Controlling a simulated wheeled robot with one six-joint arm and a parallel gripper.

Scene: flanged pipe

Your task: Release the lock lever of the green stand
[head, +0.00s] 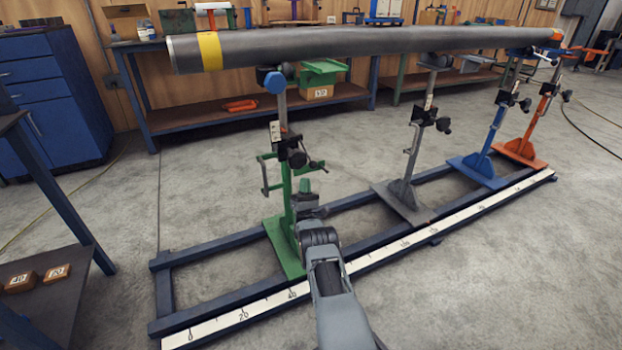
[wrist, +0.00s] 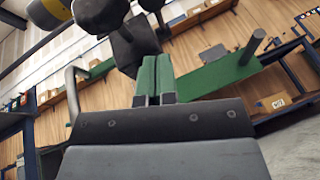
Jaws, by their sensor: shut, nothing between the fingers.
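The green stand (head: 288,205) holds up the near, left end of the long grey pipe (head: 370,48). Its black lock lever (head: 316,165) sticks out to the right of a dark clamp on the post, just above the green crossbar. My gripper (head: 304,188) is shut and empty, in front of the post and a little below the lever. In the wrist view, the stand's green crossbar (wrist: 215,77) lies close ahead, with dark clamp parts (wrist: 130,45) above it. I cannot tell from these views whether my fingers touch the stand, or which dark part is the lever.
Grey (head: 405,190), blue (head: 485,160) and orange (head: 525,145) stands follow along the blue floor frame (head: 160,290), which carries a white scale (head: 380,250). Workbenches line the back wall.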

